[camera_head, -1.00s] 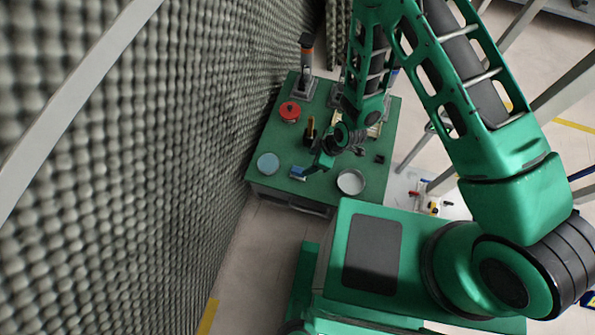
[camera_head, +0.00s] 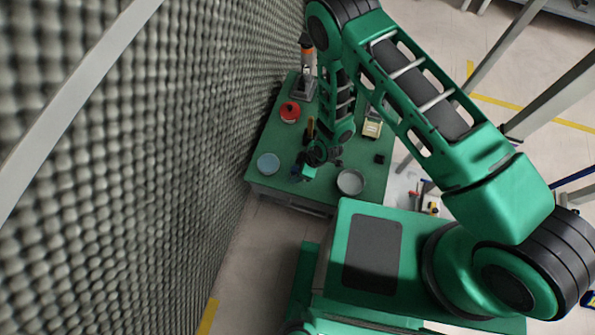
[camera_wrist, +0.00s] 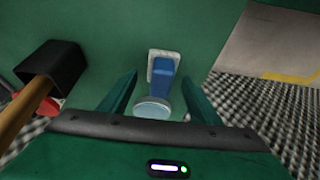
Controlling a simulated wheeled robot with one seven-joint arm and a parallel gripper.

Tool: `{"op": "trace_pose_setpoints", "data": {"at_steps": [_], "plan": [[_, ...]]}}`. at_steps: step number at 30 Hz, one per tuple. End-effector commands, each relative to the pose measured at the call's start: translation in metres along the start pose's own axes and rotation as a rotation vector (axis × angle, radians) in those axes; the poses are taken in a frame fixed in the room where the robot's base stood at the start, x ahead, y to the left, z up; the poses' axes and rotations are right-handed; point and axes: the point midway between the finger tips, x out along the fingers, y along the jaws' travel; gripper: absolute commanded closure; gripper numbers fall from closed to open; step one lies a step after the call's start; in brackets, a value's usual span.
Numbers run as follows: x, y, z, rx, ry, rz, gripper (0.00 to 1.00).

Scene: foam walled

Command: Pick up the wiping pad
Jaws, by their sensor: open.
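The wiping pad (camera_wrist: 163,68) shows in the wrist view as a blue grip on a pale grey base, lying on the green tabletop. In the head view the pad (camera_head: 295,173) is a small blue patch near the table's front edge, partly hidden by my gripper (camera_head: 307,173). In the wrist view my gripper (camera_wrist: 158,79) is open and empty. Its two green fingers point toward the pad, one on each side of it in the picture. I cannot tell how far the fingertips are above the table.
A light blue disc (camera_head: 268,163) lies left of the pad. A round silver dish (camera_head: 350,182) is to the right. A red-topped container (camera_head: 290,112) stands farther back. A black-headed mallet (camera_wrist: 52,66) is left in the wrist view. A foam wall (camera_head: 150,150) runs along the left.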

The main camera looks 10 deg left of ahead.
Motion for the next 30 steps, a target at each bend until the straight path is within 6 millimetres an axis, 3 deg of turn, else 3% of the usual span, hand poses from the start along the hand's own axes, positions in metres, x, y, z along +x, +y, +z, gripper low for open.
{"op": "trace_pose_setpoints", "data": {"at_steps": [8,14,30], "plan": [[0.004,0.0,0.0,0.0,0.0,0.0,0.43],[0.004,0.0,0.0,0.0,0.0,0.0,0.86],[-0.007,0.001,-0.005,0.0,0.0,0.001,0.87]]}}
